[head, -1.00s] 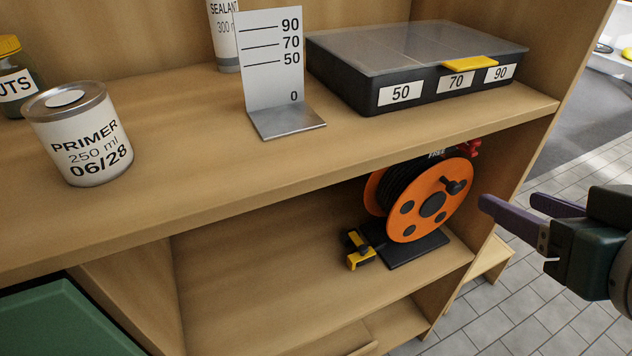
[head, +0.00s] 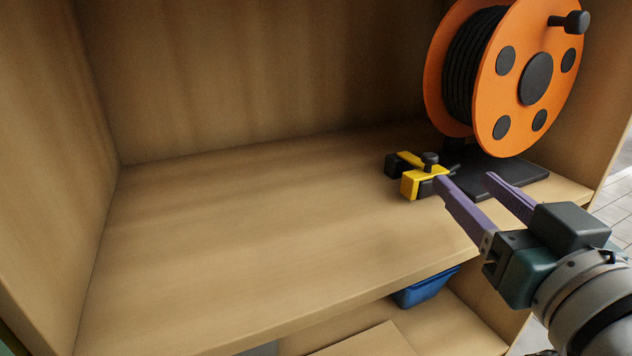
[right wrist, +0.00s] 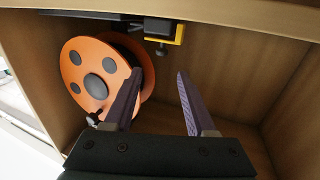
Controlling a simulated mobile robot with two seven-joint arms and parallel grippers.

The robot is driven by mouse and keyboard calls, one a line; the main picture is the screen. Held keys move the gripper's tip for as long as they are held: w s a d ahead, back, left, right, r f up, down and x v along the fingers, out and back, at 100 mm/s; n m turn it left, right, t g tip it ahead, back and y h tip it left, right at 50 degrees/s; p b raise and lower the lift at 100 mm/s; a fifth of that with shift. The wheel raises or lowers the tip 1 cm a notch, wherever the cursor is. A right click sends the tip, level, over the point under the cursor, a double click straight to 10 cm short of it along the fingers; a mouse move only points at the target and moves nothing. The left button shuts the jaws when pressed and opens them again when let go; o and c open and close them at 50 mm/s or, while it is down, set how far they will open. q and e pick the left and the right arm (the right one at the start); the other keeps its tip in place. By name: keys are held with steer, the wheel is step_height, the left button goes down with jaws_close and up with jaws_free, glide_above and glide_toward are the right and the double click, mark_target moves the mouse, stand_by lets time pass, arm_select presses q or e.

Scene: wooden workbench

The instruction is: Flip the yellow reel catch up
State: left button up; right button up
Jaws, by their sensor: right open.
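The yellow reel catch (head: 411,186), with black parts and a black knob, lies low at the left of the reel's black base on the shelf. In the right wrist view the catch (right wrist: 180,35) shows near the top, beyond the fingertips. The orange reel (head: 505,115) with black cable stands upright on the base; it also shows at the left of the right wrist view (right wrist: 88,70). My right gripper (head: 464,179) is open and empty. In the head view one fingertip overlaps the catch's right end; I cannot tell whether it touches. My left gripper is not in view.
The wooden shelf (head: 250,240) is clear left of the catch. A side wall (head: 45,150) closes the bay at the left, and another stands right of the reel. A blue bin (head: 425,288) sits below the shelf's front edge.

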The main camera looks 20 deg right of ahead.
mark_target(433, 162)
steer(key=shift+w+a+f, duration=0.1)
steer(key=shift+w+f, duration=0.2)
steer(key=shift+f, duration=0.25)
steer(key=b+x, duration=0.4)
steer(key=x, duration=0.5)
steer(key=shift+r, duration=0.15)
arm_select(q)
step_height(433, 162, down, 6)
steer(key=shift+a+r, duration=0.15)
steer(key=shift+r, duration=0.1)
arm_select(e)
steer(key=shift+w, duration=0.25)
steer(key=c, duration=0.5)
jaws_close()
steer(key=shift+r, duration=0.1)
